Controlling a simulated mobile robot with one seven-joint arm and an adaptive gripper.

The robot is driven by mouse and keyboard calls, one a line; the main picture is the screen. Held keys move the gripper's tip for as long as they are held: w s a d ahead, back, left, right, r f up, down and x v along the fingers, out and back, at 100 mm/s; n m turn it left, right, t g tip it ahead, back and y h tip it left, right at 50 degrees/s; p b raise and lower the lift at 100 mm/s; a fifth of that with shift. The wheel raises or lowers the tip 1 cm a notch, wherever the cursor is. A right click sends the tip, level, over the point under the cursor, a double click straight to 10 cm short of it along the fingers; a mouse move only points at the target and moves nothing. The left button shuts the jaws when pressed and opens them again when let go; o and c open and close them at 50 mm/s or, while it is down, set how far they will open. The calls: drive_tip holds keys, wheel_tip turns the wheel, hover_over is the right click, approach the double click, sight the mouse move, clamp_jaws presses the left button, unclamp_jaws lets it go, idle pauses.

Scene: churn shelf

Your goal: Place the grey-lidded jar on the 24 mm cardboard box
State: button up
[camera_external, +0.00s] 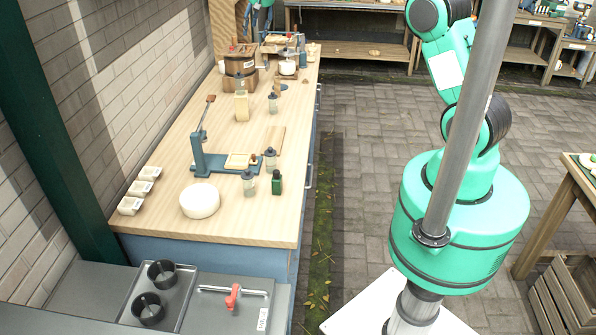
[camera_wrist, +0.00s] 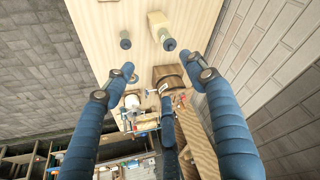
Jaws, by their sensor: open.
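Several small grey-lidded jars stand on the long wooden counter. One jar (camera_external: 272,103) stands upright beside a pale tan block (camera_external: 241,108), which may be the cardboard box. Another grey-topped jar (camera_external: 240,84) shows at the block's top; I cannot tell whether it rests on it or stands behind. Two more jars (camera_external: 270,160) (camera_external: 249,185) stand nearer. In the wrist view, a jar (camera_wrist: 125,38) and the tan block (camera_wrist: 156,20) lie beyond my gripper (camera_wrist: 158,64). Its blue fingers are wide apart with nothing between them.
A blue-grey press (camera_external: 205,163) holds a pale slab (camera_external: 238,161). A white round block (camera_external: 200,201), a dark green bottle (camera_external: 277,183) and white dishes (camera_external: 140,188) are nearer. A wooden churn (camera_external: 240,65) stands farther back. The brick wall (camera_external: 100,80) borders the counter's left.

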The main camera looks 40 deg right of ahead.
drive_tip(key=s+r, duration=0.6)
drive_tip(key=s, duration=0.5)
drive_tip(key=s+r, duration=0.6)
drive_tip(key=s, duration=0.4)
drive_tip(key=s+r, duration=0.6)
drive_tip(key=s, duration=0.5)
drive_tip(key=s+f, duration=0.2)
drive_tip(key=s, duration=1.3)
drive_tip(key=s+f+t, duration=0.1)
drive_tip(key=s+f, duration=0.2)
drive_tip(key=s, duration=1.2)
drive_tip(key=shift+d, duration=0.3)
drive_tip(key=shift+f, duration=0.2)
wheel_tip(320, 180, down, 16)
drive_tip(key=b, duration=1.5)
drive_tip(key=shift+r+b, duration=0.25)
drive_tip(key=shift+b, duration=0.1)
